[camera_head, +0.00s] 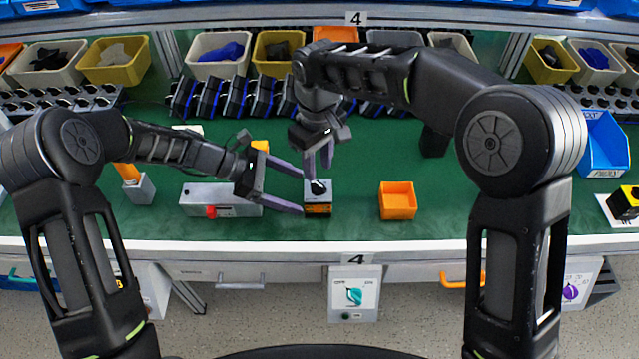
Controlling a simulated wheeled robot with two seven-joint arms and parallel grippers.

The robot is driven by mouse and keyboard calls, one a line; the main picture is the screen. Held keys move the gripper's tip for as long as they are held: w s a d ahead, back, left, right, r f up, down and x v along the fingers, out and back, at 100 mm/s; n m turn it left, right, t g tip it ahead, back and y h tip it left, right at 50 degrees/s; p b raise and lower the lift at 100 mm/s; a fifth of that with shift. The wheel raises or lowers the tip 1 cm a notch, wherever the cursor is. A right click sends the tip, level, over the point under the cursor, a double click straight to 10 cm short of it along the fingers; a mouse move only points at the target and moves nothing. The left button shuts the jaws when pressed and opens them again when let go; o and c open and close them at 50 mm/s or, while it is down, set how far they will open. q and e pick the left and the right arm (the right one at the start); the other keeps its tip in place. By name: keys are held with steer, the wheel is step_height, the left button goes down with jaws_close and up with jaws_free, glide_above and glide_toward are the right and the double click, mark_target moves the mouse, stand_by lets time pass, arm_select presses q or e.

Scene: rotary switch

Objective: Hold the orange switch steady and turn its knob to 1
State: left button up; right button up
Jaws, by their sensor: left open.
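The orange switch (318,209) stands on the green table near its front edge, with a pale top and a black knob (318,187). The knob's pointer setting is too small to read. My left gripper (301,194) is open, coming from the left, with its fingertips at the switch's left side; I cannot tell if they touch it. My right gripper (320,173) points down just above the knob. Its two fingers show a narrow gap, and I cannot tell whether they touch the knob.
A grey box with a red button (222,200) lies left of the switch under my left gripper. An open orange bin (397,201) stands to the right. A row of black and blue parts (215,98) lines the back. The table between the orange bin and the blue bin (604,147) is mostly clear.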

arm_select(q)
steer(key=v, duration=0.5)
steer(key=shift+a+r, duration=0.2)
steer(key=shift+a, duration=0.05)
